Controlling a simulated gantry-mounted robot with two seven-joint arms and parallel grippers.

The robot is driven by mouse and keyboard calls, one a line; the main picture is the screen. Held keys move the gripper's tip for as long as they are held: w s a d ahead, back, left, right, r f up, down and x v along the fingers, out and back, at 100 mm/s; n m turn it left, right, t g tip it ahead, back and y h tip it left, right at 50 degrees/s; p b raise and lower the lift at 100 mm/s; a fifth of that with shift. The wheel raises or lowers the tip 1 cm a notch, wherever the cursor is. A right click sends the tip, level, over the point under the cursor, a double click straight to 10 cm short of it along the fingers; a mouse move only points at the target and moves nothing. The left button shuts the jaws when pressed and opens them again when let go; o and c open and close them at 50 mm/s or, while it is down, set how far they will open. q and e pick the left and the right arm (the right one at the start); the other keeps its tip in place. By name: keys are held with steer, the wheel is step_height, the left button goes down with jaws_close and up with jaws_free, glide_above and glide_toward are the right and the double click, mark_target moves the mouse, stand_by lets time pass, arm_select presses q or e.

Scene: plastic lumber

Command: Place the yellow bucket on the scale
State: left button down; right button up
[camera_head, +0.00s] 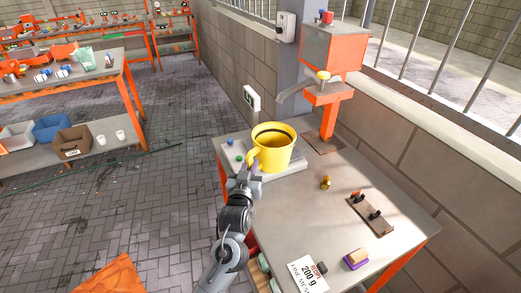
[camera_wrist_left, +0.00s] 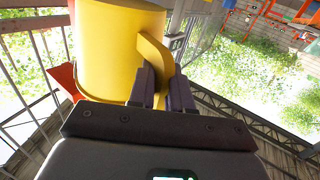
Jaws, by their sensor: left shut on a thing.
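The yellow bucket (camera_head: 275,155), with a side handle, is upright over the pale flat scale (camera_head: 293,167) at the table's far left corner. I cannot tell whether its base touches the scale. My left gripper (camera_head: 254,168) is shut on the bucket's handle, on the near left side. In the left wrist view the bucket (camera_wrist_left: 110,50) fills the upper left, and its handle (camera_wrist_left: 155,55) runs down between the two fingers of my left gripper (camera_wrist_left: 160,88). The bucket hides part of the scale. My right gripper is not in view.
The grey table (camera_head: 300,212) also holds a small brass piece (camera_head: 326,183), a brown board with dark knobs (camera_head: 371,214), a purple-and-tan block (camera_head: 355,259) and a "200 g" card (camera_head: 308,276). An orange machine (camera_head: 330,55) stands behind the bucket. The table's middle is mostly clear.

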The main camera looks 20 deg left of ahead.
mark_target(258, 139)
arm_select(q)
steer(key=b+x, duration=0.2)
steer(key=x, duration=1)
steer(key=shift+a+r, duration=0.15)
steer(key=shift+w+a+b, duration=0.15)
steer(key=shift+w+b, duration=0.15)
steer(key=shift+w, duration=0.3)
steer(key=shift+f+b, duration=0.7)
steer(key=shift+f, duration=1)
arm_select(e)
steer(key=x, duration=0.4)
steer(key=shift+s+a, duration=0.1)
